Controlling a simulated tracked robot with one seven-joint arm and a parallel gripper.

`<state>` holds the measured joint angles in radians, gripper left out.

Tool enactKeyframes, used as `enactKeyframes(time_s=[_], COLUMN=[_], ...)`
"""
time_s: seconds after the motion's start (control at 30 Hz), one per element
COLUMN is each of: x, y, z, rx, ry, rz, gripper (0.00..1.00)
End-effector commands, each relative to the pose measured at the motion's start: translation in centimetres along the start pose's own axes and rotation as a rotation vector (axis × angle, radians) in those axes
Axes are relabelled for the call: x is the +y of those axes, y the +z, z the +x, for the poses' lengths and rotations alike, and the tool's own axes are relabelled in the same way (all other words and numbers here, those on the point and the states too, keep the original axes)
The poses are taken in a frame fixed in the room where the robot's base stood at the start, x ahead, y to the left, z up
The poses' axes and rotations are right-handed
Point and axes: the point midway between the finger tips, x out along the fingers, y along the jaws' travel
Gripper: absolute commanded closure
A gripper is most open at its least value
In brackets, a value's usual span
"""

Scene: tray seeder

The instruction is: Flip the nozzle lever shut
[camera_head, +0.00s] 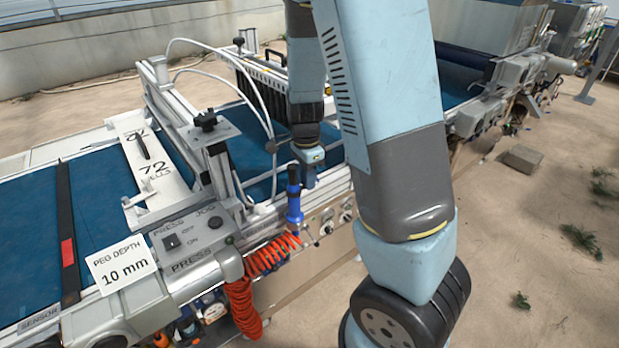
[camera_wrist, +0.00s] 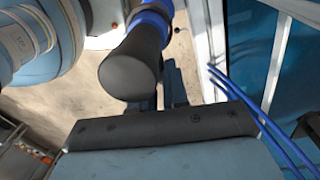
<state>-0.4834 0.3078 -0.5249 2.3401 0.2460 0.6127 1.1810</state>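A blue tool with a dark end (camera_head: 294,207) stands roughly upright at the conveyor's near side, above a red coiled hose (camera_head: 268,254). It looks like the nozzle; I cannot make out a separate lever on it or its position. My gripper (camera_head: 309,183) points down just right of the tool's top. In the wrist view the tool's dark rounded end (camera_wrist: 131,72) and blue collar are large and close, covering part of my gripper (camera_wrist: 163,88). The finger gap is not clear, and I cannot tell whether the fingers touch the tool. No held object is visible.
A control box (camera_head: 185,240) with a switch and a "PEG DEPTH 10 mm" card (camera_head: 122,264) stand at lower left. A metal frame with a clamp (camera_head: 210,125) and white hoses rises left of my gripper. Knobs (camera_head: 345,212) line the conveyor side.

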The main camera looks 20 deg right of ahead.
Motion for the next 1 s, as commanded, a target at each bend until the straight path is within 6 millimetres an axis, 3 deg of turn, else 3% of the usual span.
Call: enactKeyframes(time_s=[0.1, 0.97, 1.0], x=[-0.02, 0.71, 0.71], y=[0.0, 0.01, 0.01], z=[-0.01, 0.02, 0.02], rx=[0.0, -0.011, -0.011], ry=[0.0, -0.001, -0.001], rz=[0.0, 0.164, 0.163], gripper=[1.0, 1.0, 0.85])
